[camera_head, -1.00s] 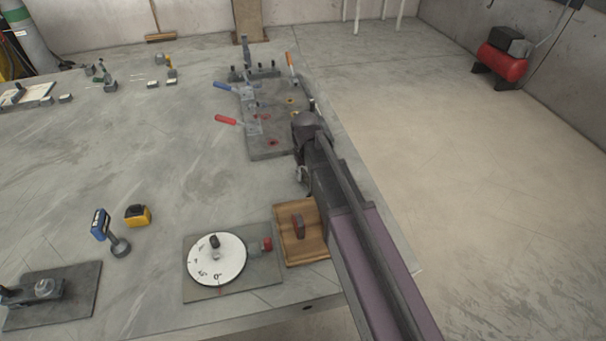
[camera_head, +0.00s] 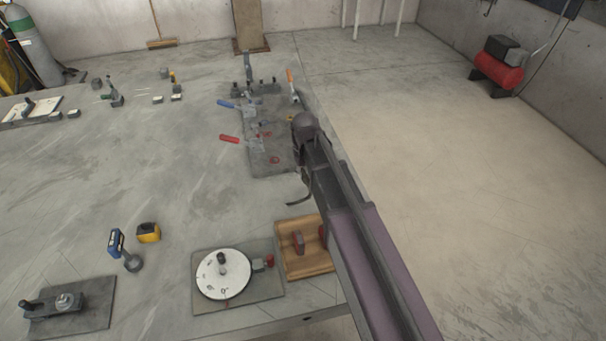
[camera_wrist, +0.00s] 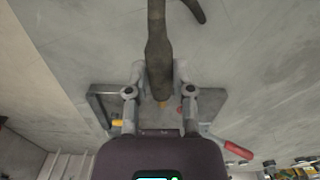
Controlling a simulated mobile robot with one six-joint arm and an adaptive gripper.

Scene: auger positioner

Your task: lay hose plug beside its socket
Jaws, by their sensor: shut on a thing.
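My gripper (camera_wrist: 160,96) is shut on a dark, tapered, hose-like piece in the wrist view. I take it for the hose plug (camera_wrist: 159,50), held between the two fingers. A dark curved end (camera_wrist: 194,10) shows at the top of that view. In the head view my arm hides most of the gripper, and a thin dark curved piece (camera_head: 299,201) hangs beside it, above the table. I cannot tell which part is the plug's socket. A grey fixture plate (camera_head: 262,160) with red marks lies beyond the gripper, partly hidden by my arm.
A white dial (camera_head: 220,286) on a grey plate and a wooden block (camera_head: 309,263) with red parts stand near the table's front edge. Red (camera_head: 229,138) and blue (camera_head: 227,104) handles stick out left of the fixture.

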